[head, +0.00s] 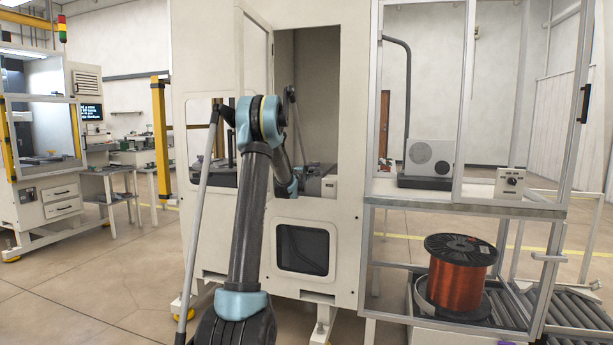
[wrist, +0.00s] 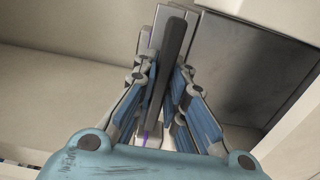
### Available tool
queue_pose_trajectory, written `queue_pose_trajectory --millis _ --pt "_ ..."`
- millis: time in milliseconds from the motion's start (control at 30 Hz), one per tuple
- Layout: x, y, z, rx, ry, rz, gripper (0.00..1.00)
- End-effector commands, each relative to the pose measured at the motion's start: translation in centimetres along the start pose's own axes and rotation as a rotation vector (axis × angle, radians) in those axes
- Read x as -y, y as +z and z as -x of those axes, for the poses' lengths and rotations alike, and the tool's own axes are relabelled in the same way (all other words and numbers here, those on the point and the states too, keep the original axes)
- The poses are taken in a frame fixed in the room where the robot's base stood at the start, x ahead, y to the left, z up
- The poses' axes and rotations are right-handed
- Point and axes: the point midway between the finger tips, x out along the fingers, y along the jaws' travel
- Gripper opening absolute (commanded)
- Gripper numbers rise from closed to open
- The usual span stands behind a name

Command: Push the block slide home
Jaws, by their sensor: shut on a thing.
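My gripper (wrist: 162,72) is shut on a dark, narrow upright bar (wrist: 172,50), which stands between its blue-grey fingers in the wrist view. Pale grey block-like parts (wrist: 148,38) lie just behind the fingertips. I cannot tell for sure whether the bar belongs to the block slide. In the head view, my arm reaches through the open bay of the white cabinet (head: 355,130). Its teal end is beside a low grey unit (head: 318,182) inside. The fingers and their contact are too small or hidden there, and the slide's position cannot be read.
The cabinet's narrow door (head: 257,55) stands open left of the bay. Pale bay walls are close around my gripper. To the right are a glazed frame with a white box (head: 429,155) and a copper wire spool (head: 455,275) beside a roller conveyor (head: 570,309).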

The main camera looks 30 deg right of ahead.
Motion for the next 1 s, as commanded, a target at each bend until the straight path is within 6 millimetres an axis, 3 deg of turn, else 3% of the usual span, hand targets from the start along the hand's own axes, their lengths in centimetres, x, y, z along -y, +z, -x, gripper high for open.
queue_pose_trajectory --millis 33,100,167,667,1000 --pt "0.0 0.1 -0.2 0.001 0.0 0.001 0.0" --pt "0.0 0.1 -0.2 0.001 0.0 0.001 0.23" --pt "0.0 0.1 -0.2 0.001 0.0 0.001 0.33" --pt "-0.1 0.0 0.6 0.0 0.0 0.0 0.33" --pt "0.0 0.0 5.9 0.001 -0.001 0.001 0.33"
